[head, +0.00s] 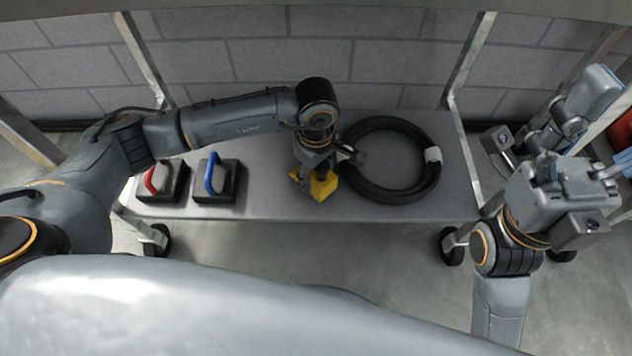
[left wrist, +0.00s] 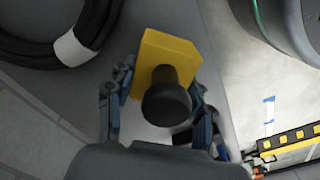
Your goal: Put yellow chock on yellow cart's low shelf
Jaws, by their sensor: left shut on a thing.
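The yellow chock (head: 322,187) has a dark round knob (left wrist: 166,98) on top. My left gripper (head: 317,163) is shut on the chock, with its fingers on either side of the knob in the left wrist view (left wrist: 160,108). The chock is over the grey low shelf (head: 270,206) of a metal-framed cart, near its front middle. I cannot tell whether it touches the shelf. The cart's visible parts look grey, not yellow.
A coiled black hose (head: 430,185) lies on the shelf right of the chock. A red-handled block (head: 165,190) and a blue-handled block (head: 225,187) sit to the left. Metal posts (head: 468,55) rise at the corners. A yellow-and-black striped bar (left wrist: 290,140) shows in the wrist view.

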